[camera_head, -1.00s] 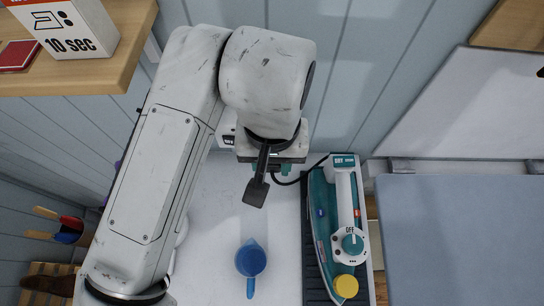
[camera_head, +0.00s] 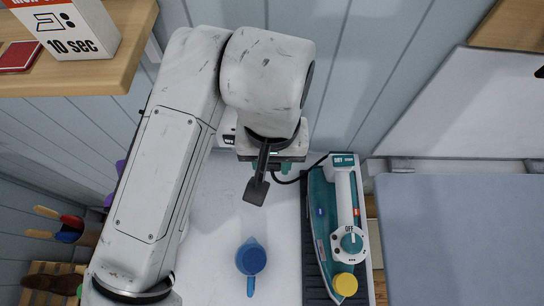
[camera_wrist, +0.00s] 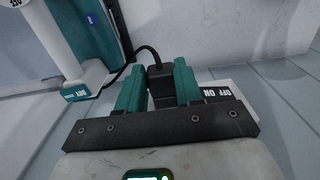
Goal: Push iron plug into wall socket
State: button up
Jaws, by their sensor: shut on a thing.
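My gripper (camera_wrist: 158,88) has two teal fingers, shut on the black iron plug (camera_wrist: 160,84) in the wrist view. The plug's black cord runs up and left to the iron (camera_wrist: 92,58). A white wall socket (camera_wrist: 244,82) with a black OFF ON label shows just behind and right of the fingers. The plug's front end and the socket holes are hidden, so I cannot tell whether the plug is in. In the head view the iron (camera_head: 345,205) lies on a dark rest, right of my gripper; the arm hides most of the socket (camera_head: 227,138).
A blue measuring cup (camera_head: 250,258) stands on the white worktop (camera_head: 215,225) in front of my gripper. A blue-grey board (camera_head: 460,235) lies at the right. A wooden shelf (camera_head: 100,80) with a "10 sec" box (camera_head: 75,30) juts out at the upper left.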

jog(key=shift+w+p, duration=0.3)
jog(key=shift+w, duration=0.9)
dwell(0.4)
jog(key=o, duration=1.1)
jog(key=shift+r, duration=0.1)
notch_tip(320, 180, up, 11)
jog(key=shift+f, duration=0.2)
